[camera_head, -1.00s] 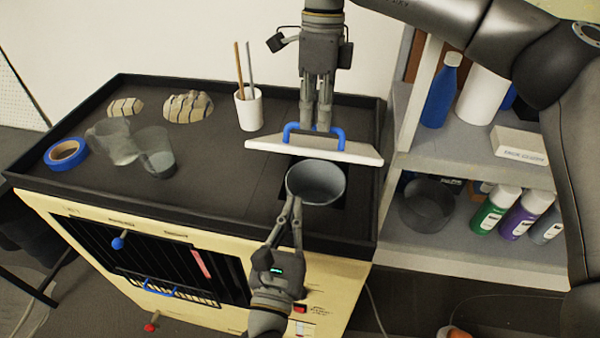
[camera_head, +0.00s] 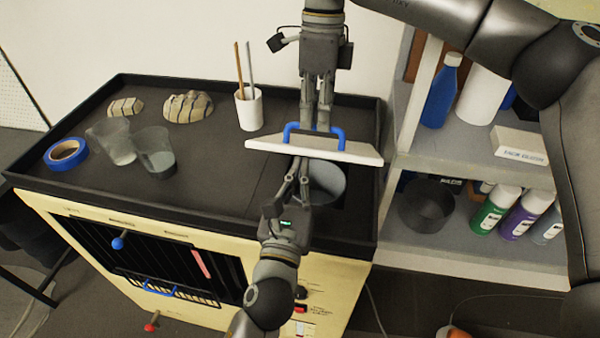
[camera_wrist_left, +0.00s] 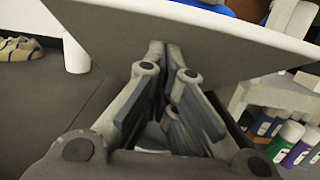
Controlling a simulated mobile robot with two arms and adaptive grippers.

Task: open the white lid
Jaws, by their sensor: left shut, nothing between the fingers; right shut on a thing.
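The white lid (camera_head: 352,153) is raised and tilted above the cart top, with a blue handle (camera_head: 336,134) on it. My right gripper (camera_head: 316,128) comes from above and is shut on the blue handle. My left gripper (camera_head: 299,160) is shut and empty, its fingertips close to the lid's front edge. Whether they touch the lid I cannot tell. In the left wrist view, the lid's dark underside (camera_wrist_left: 205,45) spreads over the left fingertips (camera_wrist_left: 165,50). A round grey container (camera_head: 328,182) sits under the lid, partly hidden by my left gripper.
Two clear cups (camera_head: 156,160), blue tape (camera_head: 66,154), mask-like pieces (camera_head: 188,107) and a white cup with sticks (camera_head: 249,110) stand on the cart's black top (camera_head: 220,165). Shelves with bottles (camera_head: 490,212) are to the right. The top's middle is clear.

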